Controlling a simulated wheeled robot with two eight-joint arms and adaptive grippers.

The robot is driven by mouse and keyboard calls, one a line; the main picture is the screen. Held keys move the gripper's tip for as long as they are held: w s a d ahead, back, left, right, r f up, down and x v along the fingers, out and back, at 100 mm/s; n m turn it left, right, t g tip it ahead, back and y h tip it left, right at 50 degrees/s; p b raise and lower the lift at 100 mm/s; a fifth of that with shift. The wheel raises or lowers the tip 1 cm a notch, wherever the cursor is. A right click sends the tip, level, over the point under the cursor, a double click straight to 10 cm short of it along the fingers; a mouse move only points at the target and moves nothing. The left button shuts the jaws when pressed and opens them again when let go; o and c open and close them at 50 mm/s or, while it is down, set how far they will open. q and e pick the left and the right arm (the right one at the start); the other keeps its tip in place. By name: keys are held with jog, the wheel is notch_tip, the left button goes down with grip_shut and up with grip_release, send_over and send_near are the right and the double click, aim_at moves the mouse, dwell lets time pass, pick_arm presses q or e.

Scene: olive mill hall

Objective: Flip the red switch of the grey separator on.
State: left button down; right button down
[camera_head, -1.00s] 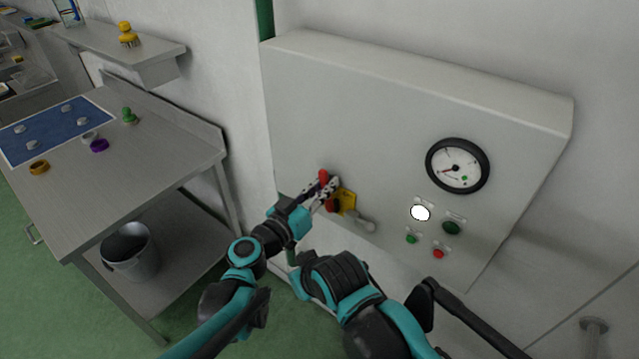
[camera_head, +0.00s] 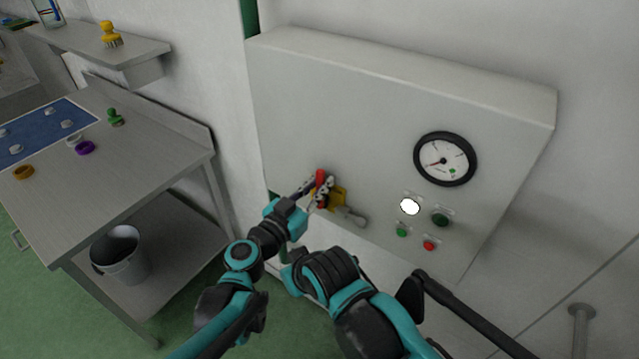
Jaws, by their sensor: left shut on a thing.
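The grey separator panel (camera_head: 340,110) fills the middle of the head view. Its red switch handle (camera_head: 321,178) stands at the lower left of the panel, in front of a yellow plate (camera_head: 338,197). My left gripper (camera_head: 318,188) is at the switch, its fingers shut on the red handle, which points upward. The fingers hide the lower part of the handle. My right arm comes in from below; its gripper cannot be made out.
A grey lever (camera_head: 350,216) sits just right of the yellow plate. A gauge (camera_head: 445,159), a lit white lamp (camera_head: 410,206), and green (camera_head: 401,232) and red (camera_head: 428,245) buttons are further right. A metal table (camera_head: 150,170) stands at the left.

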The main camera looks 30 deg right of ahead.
pick_arm(q)
jog(key=c, duration=1.5)
grip_release()
jog(key=shift+d, duration=0.1)
jog(key=v, duration=1.2)
jog(key=s+a+f+n+y, duration=0.1)
jog(key=a+f+n+y, duration=0.2)
jog(key=a, duration=1)
jog(key=s+a+f+n+y, duration=0.2)
jog(key=a+f+n+y, duration=0.2)
jog(key=a, duration=0.9)
jog(key=s+a+f+n+y, duration=0.2)
jog(key=a+n+y, duration=0.4)
jog(key=a+y, duration=0.3)
jog(key=shift+s+a+f+n+y, duration=0.1)
jog(key=shift+a+f, duration=0.2)
jog(key=shift+a, duration=0.35)
jog(key=shift+a+f+n+y, duration=0.1)
jog(key=shift+a+f, duration=0.2)
jog(key=shift+a, duration=0.35)
jog(key=shift+a+f+n+y, duration=0.1)
jog(key=shift+a+f, duration=0.2)
jog(key=shift+a, duration=0.3)
